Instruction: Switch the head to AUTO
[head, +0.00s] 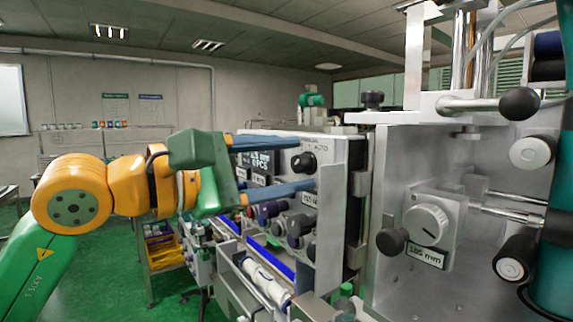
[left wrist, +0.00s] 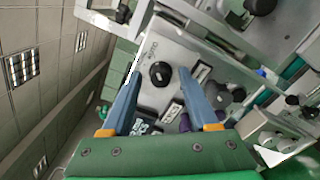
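The control panel (head: 327,215) is a light grey plate on the machine in the middle of the head view. Its black round selector knob (head: 304,162) sits near the top, with "AUTO" printed to its upper right. The knob's pointer direction is too small to tell. My left gripper (head: 306,163) has a green body and two blue fingers, spread wide, reaching toward the panel. In the left wrist view the knob (left wrist: 161,73) shows between the open fingertips (left wrist: 159,73), with a gap on each side. Contact is not visible. My right gripper is out of view.
To the right, a metal block carries a white dial (head: 427,225) marked 105 mm. A black ball-ended lever (head: 519,103) juts out at upper right. A yellow bin (head: 160,250) stands lower left.

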